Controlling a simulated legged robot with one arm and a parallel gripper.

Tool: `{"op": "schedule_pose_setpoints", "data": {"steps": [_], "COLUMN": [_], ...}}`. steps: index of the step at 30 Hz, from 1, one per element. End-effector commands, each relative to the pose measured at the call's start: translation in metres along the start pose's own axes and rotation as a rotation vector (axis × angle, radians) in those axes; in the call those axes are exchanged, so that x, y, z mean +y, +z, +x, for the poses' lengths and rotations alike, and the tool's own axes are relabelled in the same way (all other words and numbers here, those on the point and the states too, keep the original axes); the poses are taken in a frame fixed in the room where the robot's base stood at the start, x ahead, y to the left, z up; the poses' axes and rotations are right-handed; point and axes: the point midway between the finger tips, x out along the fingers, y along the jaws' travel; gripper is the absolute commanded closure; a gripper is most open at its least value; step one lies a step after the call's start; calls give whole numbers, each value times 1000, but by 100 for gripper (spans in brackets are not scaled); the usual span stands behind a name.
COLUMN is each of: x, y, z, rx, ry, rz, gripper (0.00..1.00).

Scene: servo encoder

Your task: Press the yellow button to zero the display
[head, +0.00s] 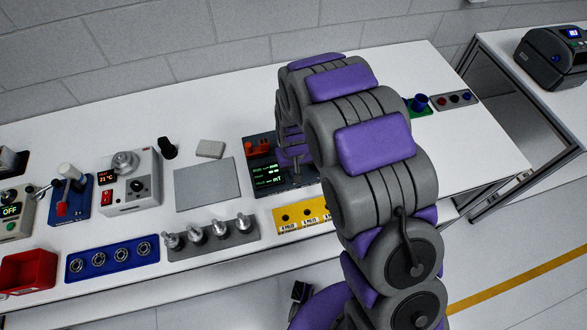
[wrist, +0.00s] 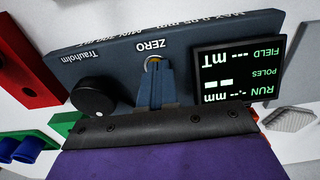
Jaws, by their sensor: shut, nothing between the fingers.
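The dark blue-grey device with the display (wrist: 240,70) appears upside down in the wrist view. The display shows RUN, POLES and FIELD with dashes. The yellow button (wrist: 154,59) is beside the ZERO label, and only a small ringed part shows. My gripper (wrist: 154,70) is shut and empty. Its fingertips overlap the button in the picture and hide most of it; I cannot tell whether they touch or press it. In the head view the device (head: 261,137) stands on the bench, and my arm hides its right part and the button.
A black knob (wrist: 93,97) sits on the device beside the fingers. On the white bench (head: 400,75), a grey plate (head: 207,184) lies left of the device. A yellow holder (head: 302,214) and a rack of metal parts (head: 213,238) lie in front.

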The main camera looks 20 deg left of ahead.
Motion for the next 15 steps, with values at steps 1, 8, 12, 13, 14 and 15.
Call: {"op": "schedule_pose_setpoints", "data": {"steps": [1,8,12,13,14,15], "x": [3,4,7,7,8,9], "y": [12,13,13,12,12,10], "z": [12,14,-2,-7,-14,-24], "rx": [-36,-48,-43,-40,-35,-27], "ry": [4,4,5,5,5,5], "rz": [-1,-1,0,0,1,1], "gripper": [100,100,100,100,100,100]}}
